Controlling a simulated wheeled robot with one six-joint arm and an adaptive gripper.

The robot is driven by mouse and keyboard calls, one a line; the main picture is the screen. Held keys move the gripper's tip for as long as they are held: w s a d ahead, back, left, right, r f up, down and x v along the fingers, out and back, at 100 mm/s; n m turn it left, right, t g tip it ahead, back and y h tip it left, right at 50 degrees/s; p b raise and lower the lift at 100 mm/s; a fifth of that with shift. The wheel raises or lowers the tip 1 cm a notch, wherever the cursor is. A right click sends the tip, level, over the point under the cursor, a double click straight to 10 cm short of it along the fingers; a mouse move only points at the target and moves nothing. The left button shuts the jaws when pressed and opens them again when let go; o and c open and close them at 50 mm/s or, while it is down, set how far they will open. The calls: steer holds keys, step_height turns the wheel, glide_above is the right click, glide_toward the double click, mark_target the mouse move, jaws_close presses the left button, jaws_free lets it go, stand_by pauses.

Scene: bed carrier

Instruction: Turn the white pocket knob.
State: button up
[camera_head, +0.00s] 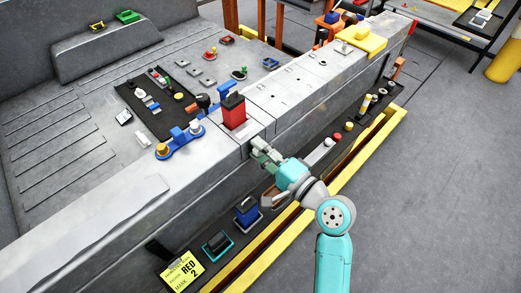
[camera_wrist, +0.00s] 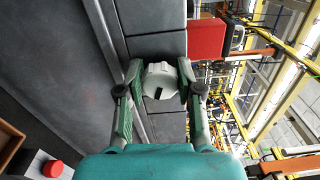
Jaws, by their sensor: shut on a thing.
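The white pocket knob (camera_wrist: 160,81) is a round pale knob with notched edges and a dark slot mark. It sits on the grey side face of the carrier, between my fingertips in the wrist view. My gripper (camera_wrist: 158,88) is shut on it, one finger on each side. In the head view my gripper (camera_head: 262,152) reaches the carrier's side below the red block, and the knob is mostly hidden by the fingers there.
A red block (camera_head: 233,112) stands on the ledge just above my gripper. A black shelf strip with a blue box (camera_head: 247,211) and several small knobs runs below. A yellow rail (camera_head: 350,160) borders it. Open floor (camera_head: 440,150) lies to the right.

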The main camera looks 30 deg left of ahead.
stand_by(0.4)
steer(key=o, duration=1.2)
steer(key=shift+c, duration=0.2)
steer(key=shift+d, duration=0.15)
steer(key=v, duration=1.1)
steer(key=shift+s+d, duration=0.2)
steer(key=shift+d, duration=0.15)
